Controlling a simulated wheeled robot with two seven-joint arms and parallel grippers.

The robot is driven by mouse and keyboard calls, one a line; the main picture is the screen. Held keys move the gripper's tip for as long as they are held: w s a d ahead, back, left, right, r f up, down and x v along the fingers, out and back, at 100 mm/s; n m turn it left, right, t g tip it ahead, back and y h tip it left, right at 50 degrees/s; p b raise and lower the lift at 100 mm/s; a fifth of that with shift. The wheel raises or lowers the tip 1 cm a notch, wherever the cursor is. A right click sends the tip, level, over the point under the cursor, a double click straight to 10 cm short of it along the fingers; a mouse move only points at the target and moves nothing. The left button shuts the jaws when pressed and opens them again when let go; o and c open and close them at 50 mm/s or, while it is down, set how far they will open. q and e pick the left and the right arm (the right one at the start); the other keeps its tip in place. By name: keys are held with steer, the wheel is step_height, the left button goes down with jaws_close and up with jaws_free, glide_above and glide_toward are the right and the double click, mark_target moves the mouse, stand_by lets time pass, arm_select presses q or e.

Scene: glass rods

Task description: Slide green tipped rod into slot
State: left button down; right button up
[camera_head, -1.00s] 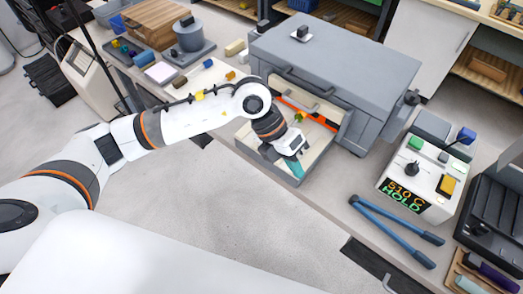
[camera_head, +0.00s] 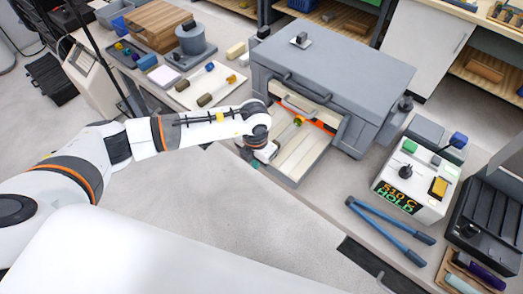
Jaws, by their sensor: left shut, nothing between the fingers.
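A pale drawer-like tray (camera_head: 300,176) with long slots sticks out from the front of the grey furnace (camera_head: 330,65). A rod with a green-yellow tip (camera_head: 298,121) lies in the tray, its tip toward the glowing orange opening (camera_head: 320,127). Whether it is fully seated in a slot is too small to tell. My left gripper (camera_head: 256,163) is at the tray's left front edge, shut and empty, its teal fingertips pointing down. My left wrist covers the tray's left side and may hide part of the rod. My right gripper is not in view.
A white board (camera_head: 203,88) at the left holds rods with blue (camera_head: 209,67) and yellow-orange (camera_head: 231,78) tips. A control box (camera_head: 415,175) reading "510 C HOLD" and blue-handled tongs (camera_head: 388,232) are at the right. The floor in front of the bench is clear.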

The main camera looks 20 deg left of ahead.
arm_select(q)
steer(key=shift+w+d+p, duration=0.2)
steer(key=shift+w+d, duration=0.05)
steer(key=shift+w, duration=0.4)
steer(key=shift+w+d+p, duration=0.15)
steer(key=shift+w+d, duration=0.05)
steer(key=shift+w, duration=0.4)
